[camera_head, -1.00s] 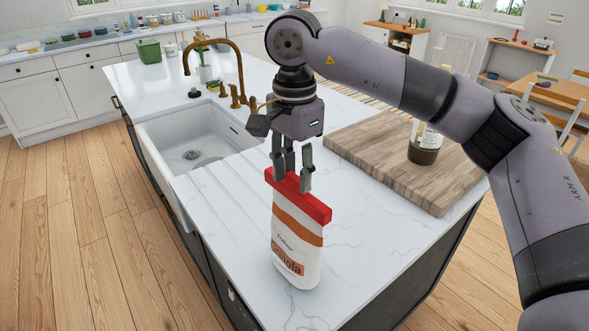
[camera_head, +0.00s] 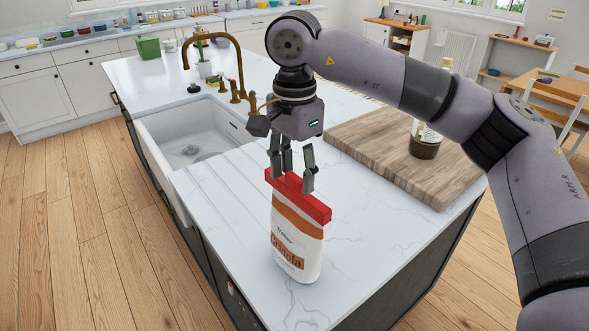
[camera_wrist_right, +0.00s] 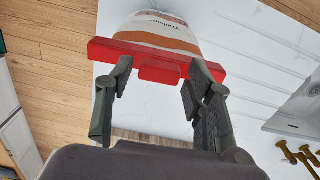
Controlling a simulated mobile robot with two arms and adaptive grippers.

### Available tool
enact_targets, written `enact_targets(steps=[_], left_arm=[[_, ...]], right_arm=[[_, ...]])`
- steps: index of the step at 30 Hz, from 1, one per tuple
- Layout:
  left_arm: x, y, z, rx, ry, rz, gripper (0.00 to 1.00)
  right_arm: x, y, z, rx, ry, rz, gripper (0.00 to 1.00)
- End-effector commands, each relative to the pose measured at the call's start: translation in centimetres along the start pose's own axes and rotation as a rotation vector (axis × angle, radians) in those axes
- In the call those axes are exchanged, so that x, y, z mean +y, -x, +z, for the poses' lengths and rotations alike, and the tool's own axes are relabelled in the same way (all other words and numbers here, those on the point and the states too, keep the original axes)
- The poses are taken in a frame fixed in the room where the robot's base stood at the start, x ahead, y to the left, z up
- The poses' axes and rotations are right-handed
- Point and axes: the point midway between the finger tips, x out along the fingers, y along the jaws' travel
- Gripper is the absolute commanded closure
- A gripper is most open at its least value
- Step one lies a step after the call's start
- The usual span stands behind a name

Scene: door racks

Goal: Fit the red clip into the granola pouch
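The red clip (camera_head: 312,204) is a long bar lying across the top of the granola pouch (camera_head: 294,251), which stands upright on the island worktop. In the right wrist view the clip (camera_wrist_right: 140,53) spans wider than the pouch (camera_wrist_right: 160,30), and a short red tab sticks out from its middle. My right gripper (camera_head: 292,182) is just above the clip. In the right wrist view its fingers (camera_wrist_right: 160,70) are spread on either side of the tab, with gaps showing, and it appears empty. How deep the clip sits on the pouch is hard to tell. My left gripper is not in view.
A wooden board (camera_head: 385,165) with a bottle (camera_head: 425,145) on it lies right of the pouch. A white sink (camera_head: 195,135) with a brass tap (camera_head: 238,70) is at the left. The worktop (camera_head: 225,200) around the pouch is clear.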

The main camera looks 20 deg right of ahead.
Motion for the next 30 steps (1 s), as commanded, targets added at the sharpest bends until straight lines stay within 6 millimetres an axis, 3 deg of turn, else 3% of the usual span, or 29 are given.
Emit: enact_targets(steps=[4,16,30], left_arm=[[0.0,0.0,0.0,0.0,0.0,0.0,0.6],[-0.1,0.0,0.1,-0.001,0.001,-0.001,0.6],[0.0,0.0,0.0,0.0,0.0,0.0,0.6]], right_arm=[[0.0,0.0,0.0,0.0,0.0,0.0,0.41],[-0.1,0.9,0.0,0.001,0.0,-0.001,0.41],[-0.1,10.1,0.0,0.002,-0.001,-0.002,0.41]])
